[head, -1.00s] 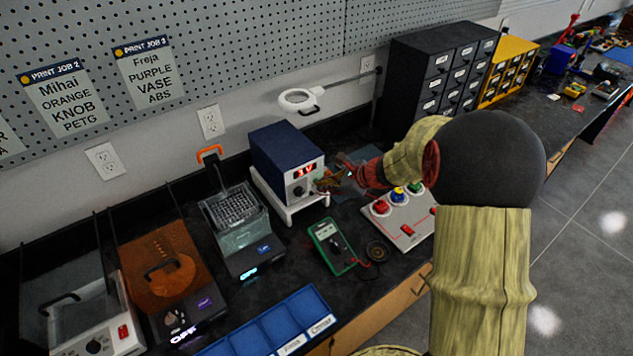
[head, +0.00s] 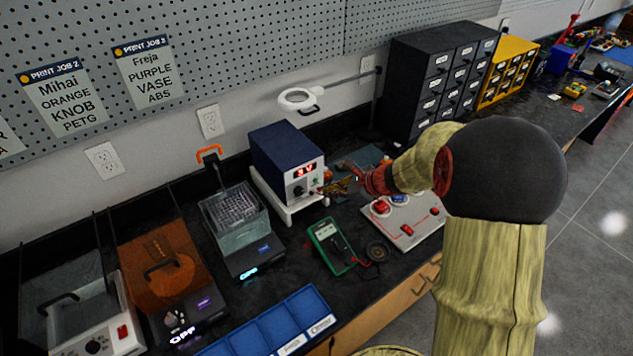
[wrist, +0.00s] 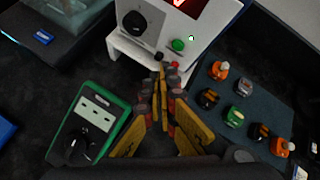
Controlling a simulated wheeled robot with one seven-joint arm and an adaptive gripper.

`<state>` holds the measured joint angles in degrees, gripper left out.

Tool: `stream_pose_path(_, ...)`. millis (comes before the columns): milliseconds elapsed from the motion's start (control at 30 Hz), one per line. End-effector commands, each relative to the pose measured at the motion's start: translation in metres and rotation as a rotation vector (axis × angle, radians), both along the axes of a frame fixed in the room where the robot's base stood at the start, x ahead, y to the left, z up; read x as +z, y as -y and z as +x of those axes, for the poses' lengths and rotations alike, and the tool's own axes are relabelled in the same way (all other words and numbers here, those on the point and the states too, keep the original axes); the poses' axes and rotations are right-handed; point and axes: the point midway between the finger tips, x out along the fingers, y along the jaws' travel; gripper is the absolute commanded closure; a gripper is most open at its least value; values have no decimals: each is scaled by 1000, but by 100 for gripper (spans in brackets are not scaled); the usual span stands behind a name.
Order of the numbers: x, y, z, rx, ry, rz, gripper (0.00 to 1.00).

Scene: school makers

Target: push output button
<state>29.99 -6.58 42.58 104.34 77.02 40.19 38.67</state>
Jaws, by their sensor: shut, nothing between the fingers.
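The power supply (head: 287,150) has a dark blue case, a white front and a lit red display (head: 305,170). Its front shows a black knob (wrist: 134,22) and a round green button (wrist: 178,44), the likely output button, in the wrist view. My gripper (head: 324,190) is shut and empty in front of the supply's lower front. In the wrist view my gripper's fingertips (wrist: 167,70) meet just below the green button, near the dark and red terminals. A gap seems to remain between tips and button, but contact cannot be told for sure.
A green multimeter (head: 331,245) lies left of my gripper in the wrist view. A mat (wrist: 240,110) with several small orange, green and dark parts lies to the right. A button panel (head: 412,228) sits under my forearm. A white stand (head: 287,207) supports the supply.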

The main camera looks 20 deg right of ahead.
Motion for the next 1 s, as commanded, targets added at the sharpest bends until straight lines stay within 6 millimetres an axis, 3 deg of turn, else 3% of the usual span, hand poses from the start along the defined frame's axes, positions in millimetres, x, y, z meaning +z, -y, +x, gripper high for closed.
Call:
stream_pose_path(500,0,8,-41,-1,0,0,100)
stream_pose_path(1000,0,8,-42,0,1,-1,100)
